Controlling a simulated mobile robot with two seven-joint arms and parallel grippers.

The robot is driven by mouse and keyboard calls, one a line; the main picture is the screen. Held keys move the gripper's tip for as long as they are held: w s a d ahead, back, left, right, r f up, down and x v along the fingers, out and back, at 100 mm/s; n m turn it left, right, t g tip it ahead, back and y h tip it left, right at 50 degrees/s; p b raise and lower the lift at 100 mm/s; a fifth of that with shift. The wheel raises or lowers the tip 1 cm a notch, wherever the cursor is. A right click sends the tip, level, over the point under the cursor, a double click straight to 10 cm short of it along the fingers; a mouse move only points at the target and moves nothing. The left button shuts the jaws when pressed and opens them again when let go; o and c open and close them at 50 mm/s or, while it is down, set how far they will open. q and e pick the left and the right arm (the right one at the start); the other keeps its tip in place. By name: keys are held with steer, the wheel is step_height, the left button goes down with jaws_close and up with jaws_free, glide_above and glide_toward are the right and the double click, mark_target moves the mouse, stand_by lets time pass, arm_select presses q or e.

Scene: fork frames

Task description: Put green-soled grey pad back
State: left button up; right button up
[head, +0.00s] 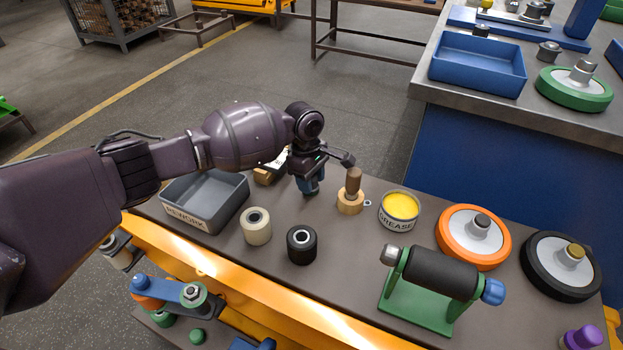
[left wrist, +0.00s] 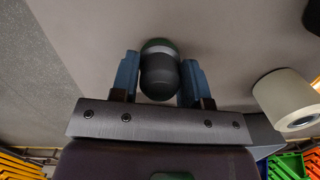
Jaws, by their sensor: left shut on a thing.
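The grey pad (left wrist: 160,78) is between my left gripper's blue fingers in the left wrist view. It is dark and rounded, with a lighter band and a dark green end (left wrist: 158,45). My left gripper (left wrist: 160,84) is shut on it. In the head view my left gripper (head: 310,188) points down over the cart top, between the grey REWORK tray and the wooden-handled piece. There its own fingers and wrist hide most or all of the pad. I cannot tell whether the pad touches the surface. My right gripper is in neither view.
The REWORK tray (head: 207,225) stands left, a cream roller (head: 256,228) and black roller (head: 302,246) in front. A wooden-handled piece (head: 352,188) and grease tin (head: 399,221) stand right. Farther right are an orange wheel (head: 501,240), black wheel (head: 550,285) and green roller stand (head: 405,312).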

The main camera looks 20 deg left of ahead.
arm_select(q)
steer(key=shift+f, duration=0.15)
steer(key=o, duration=1.2)
steer(key=shift+o, duration=0.2)
steer(key=shift+f, duration=0.1)
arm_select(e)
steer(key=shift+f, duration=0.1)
arm_select(q)
steer(key=shift+f, duration=0.1)
steer(key=shift+s+f+b, duration=0.1)
steer(key=shift+f+b, duration=0.05)
steer(key=shift+b, duration=0.35)
steer(key=r+p, duration=0.1)
steer(key=r, duration=0.3)
steer(key=shift+w+a+p, duration=0.15)
steer(key=shift+w+p, duration=0.25)
steer(key=r+p, duration=0.1)
steer(key=r, duration=0.1)
steer(key=r+p, duration=0.1)
steer(key=r, duration=0.1)
steer(key=s+r+p, duration=0.1)
steer(key=r, duration=0.1)
steer(key=shift+a+r, duration=0.2)
steer(key=shift+a, duration=0.2)
steer(key=shift+s+a+r, duration=0.1)
steer(key=shift+r, duration=0.4)
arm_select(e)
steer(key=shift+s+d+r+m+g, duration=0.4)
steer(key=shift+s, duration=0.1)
